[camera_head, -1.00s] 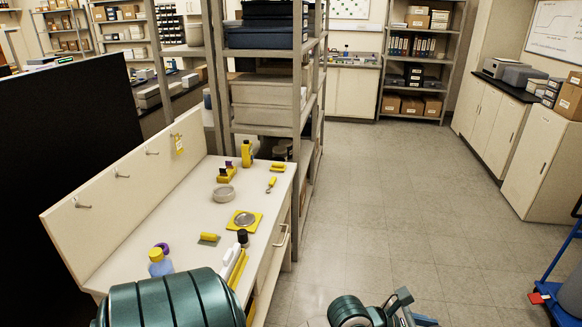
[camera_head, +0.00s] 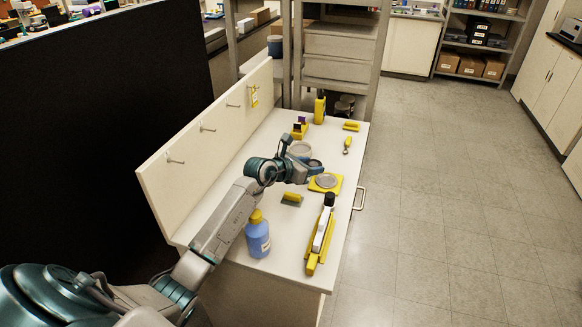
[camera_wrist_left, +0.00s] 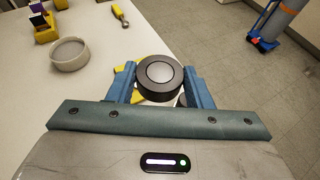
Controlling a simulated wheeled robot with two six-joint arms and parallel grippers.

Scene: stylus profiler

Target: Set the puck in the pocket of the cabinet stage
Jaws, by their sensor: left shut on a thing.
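The puck (camera_wrist_left: 159,75), dark with a grey round top, is between the blue fingers of my left gripper (camera_wrist_left: 160,88) in the left wrist view. The gripper is shut on it. In the head view my left gripper (camera_head: 314,168) is over the cabinet top, just behind and left of a yellow square plate with a silver disc (camera_head: 326,182), which looks like the stage. In the wrist view the puck hides most of that plate (camera_wrist_left: 125,68), so I cannot see the pocket or how high the puck is above it. My right gripper is not in view.
A grey round dish (camera_head: 301,149) stands behind my left gripper. A blue bottle (camera_head: 257,238), a yellow-handled brush (camera_head: 291,198) and a long yellow holder (camera_head: 320,240) stand in front. A hooked back panel (camera_head: 205,150) borders the left side.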

